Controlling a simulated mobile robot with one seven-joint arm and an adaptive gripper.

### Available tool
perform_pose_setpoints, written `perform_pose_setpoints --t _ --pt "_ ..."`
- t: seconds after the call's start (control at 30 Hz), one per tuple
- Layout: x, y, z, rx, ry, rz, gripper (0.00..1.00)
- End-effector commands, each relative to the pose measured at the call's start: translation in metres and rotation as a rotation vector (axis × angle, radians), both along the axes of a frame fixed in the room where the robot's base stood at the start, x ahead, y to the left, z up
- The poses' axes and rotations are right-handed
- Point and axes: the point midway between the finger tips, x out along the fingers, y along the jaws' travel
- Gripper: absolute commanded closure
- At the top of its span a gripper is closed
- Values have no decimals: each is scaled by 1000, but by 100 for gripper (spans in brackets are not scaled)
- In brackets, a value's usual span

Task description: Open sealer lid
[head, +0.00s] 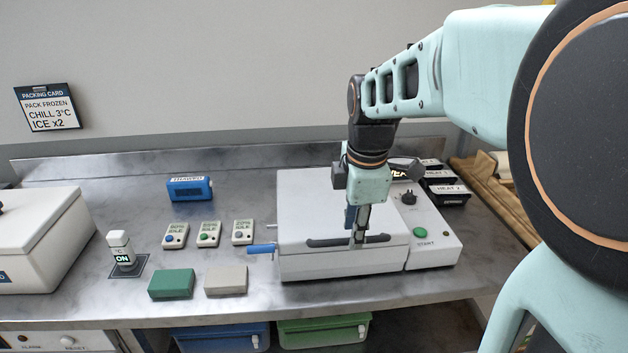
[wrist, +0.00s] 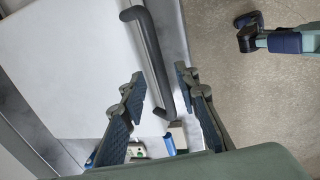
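The sealer is a white box on the steel bench, and its flat white lid (head: 315,205) is down; the lid also fills the left of the wrist view (wrist: 75,60). A dark bar handle (head: 325,242) runs along the lid's front edge. In the wrist view the handle (wrist: 150,50) passes between my spread fingertips. My gripper (head: 359,238) points down at the right part of the handle and is open (wrist: 160,75). I cannot tell whether either finger touches the handle.
A panel with a green START button (head: 420,232) and a dark knob (head: 408,198) adjoins the sealer's right. A blue-handled lever (head: 262,249) sticks out left. Green (head: 171,284) and beige (head: 226,280) blocks lie left. Black bins (head: 447,190) stand behind right.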

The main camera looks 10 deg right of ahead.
Motion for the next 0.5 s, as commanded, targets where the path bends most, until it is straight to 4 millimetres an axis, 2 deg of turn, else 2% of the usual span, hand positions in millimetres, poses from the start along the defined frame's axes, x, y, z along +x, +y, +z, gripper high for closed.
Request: perform_pose_setpoints --t 0.03,0.1,0.43,0.5 --pt "1 0 -10 0 0 0 71" --pt "2 0 -14 0 -1 0 71" --pt "3 0 -15 0 -1 0 71" --pt "3 0 -15 0 -1 0 78"
